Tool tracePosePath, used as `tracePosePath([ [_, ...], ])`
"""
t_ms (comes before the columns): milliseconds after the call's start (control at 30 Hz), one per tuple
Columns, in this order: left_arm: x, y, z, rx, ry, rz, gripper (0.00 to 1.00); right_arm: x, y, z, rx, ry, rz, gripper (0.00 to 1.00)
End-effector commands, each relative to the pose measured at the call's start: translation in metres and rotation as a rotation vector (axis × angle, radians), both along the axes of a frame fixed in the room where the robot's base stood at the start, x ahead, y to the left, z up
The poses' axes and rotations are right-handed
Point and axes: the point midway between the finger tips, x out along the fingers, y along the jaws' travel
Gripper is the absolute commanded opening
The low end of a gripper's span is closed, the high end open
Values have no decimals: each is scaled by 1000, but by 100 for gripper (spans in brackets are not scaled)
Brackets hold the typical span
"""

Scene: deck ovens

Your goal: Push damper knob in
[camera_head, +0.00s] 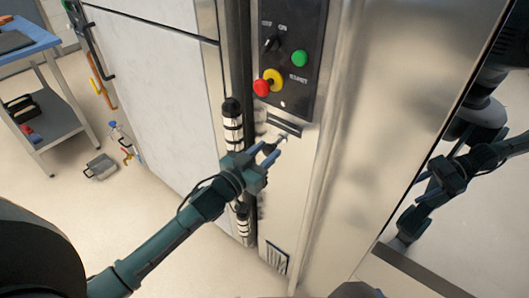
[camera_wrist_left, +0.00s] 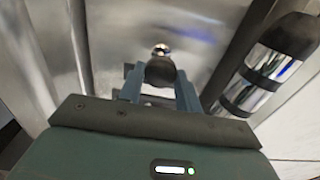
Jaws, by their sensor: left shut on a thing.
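The damper knob (camera_wrist_left: 161,72) shows in the left wrist view as a dark round knob between the two blue-grey fingers. A shiny metal ball-like shape is just beyond it, against the steel front. My left gripper (camera_head: 272,154) is shut on the knob, below the oven's control panel (camera_head: 289,62). In the head view the fingers hide most of the knob; a small pale metal piece shows near their tips. Teal arm parts of mine show at the far right, and I cannot tell whether directly or as a reflection.
The control panel above holds a red knob (camera_head: 262,87) on yellow and a green button (camera_head: 299,58). A black-and-metal cylindrical fitting (camera_head: 232,124) stands close left of my gripper. A blue-topped cart (camera_head: 38,128) is at the far left.

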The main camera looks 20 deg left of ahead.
Motion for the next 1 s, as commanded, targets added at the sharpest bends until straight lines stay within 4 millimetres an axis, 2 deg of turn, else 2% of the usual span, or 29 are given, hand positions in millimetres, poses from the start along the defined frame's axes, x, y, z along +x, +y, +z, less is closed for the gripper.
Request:
tracePosePath([
  [33,0,0,0,0,0,0,13,0,0,0,0,0,0,36],
  [200,0,0,0,0,0,0,0,0,0,0,0,0,0,36],
  [400,3,-1,0,0,0,0,0,0,0,0,0,0,0,36],
  [633,27,-10,0,-2,0,0,0,0,0,-2,0,3,0,36],
  [867,28,-10,1,0,-1,1,0,0,1,-2,3,3,-2,36],
  [900,28,-10,1,0,-1,1,34,0,1,-2,3,3,-2,36],
  [1000,28,-10,1,0,-1,1,42,0,1,-2,3,3,-2,36],
])
